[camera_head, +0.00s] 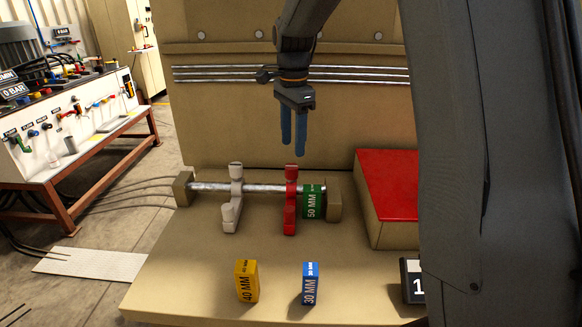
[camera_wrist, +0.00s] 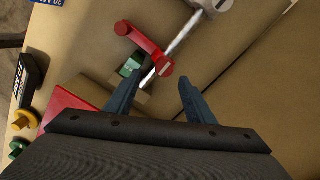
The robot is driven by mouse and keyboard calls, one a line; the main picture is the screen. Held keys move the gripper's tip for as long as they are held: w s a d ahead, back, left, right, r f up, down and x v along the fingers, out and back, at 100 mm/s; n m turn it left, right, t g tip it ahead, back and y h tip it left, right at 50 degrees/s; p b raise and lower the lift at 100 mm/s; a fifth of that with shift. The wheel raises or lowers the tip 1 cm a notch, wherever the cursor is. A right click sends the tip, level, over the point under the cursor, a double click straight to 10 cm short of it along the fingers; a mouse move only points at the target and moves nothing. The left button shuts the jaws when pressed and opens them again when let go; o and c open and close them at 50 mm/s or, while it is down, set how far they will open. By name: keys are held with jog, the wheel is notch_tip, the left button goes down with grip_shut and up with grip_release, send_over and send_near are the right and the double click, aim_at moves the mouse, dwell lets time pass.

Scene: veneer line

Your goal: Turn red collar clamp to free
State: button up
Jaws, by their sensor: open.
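The red collar clamp (camera_head: 291,200) sits around a metal rod (camera_head: 212,187) on the bench, between a white collar clamp (camera_head: 235,198) and a green 50 MM block (camera_head: 313,202). Its lever arm runs down toward the bench front. The clamp also shows in the wrist view (camera_wrist: 146,46), with a round head at each end. My gripper (camera_head: 293,150) is open and empty, pointing down above and behind the red clamp, not touching it. In the wrist view my fingers (camera_wrist: 160,88) are spread apart, close to the rod and the red clamp's near end.
A yellow 40 MM block (camera_head: 246,281) and a blue 30 MM block (camera_head: 309,283) stand at the bench front. A red-topped box (camera_head: 388,185) is to the right. Rails (camera_head: 350,75) run along the back panel. The bench (camera_head: 185,275) is bare at front left.

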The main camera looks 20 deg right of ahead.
aim_at(292, 166)
jog(key=shift+w+m, duration=0.3)
jog(key=shift+w, duration=0.25)
notch_tip(292, 166, down, 7)
jog(key=shift+f+p, duration=0.2)
jog(key=shift+p, duration=0.85)
jog(key=c, duration=1.1)
jog(key=shift+o, duration=0.2)
